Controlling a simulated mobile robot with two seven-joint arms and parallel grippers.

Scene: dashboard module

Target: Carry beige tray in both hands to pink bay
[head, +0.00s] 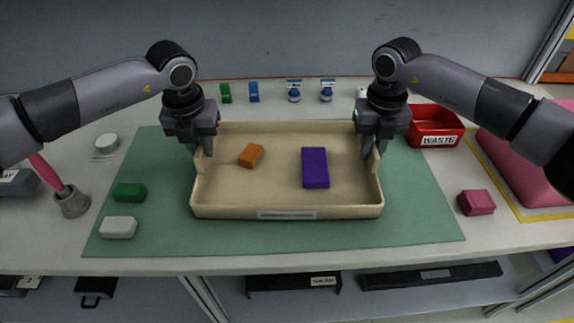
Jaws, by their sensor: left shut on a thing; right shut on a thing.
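The beige tray (230,205) is in the middle of the head view, over the green mat. An orange block (251,155) and a purple block (315,168) lie in it. My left gripper (205,148) is shut on the tray's left wall. My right gripper (369,150) is shut on its right wall. I cannot tell whether the tray touches the mat or is slightly raised. A yellow-edged area (501,186) at the right holds a large pink object (525,165); my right arm hides part of it. I cannot tell whether this is the pink bay.
A red waste bin (436,143) stands behind the mat's right side. A pink block (476,202) lies right of the green mat (400,225). Green (130,192) and white (118,228) blocks lie left of the tray. Several small bottles and blocks line the back.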

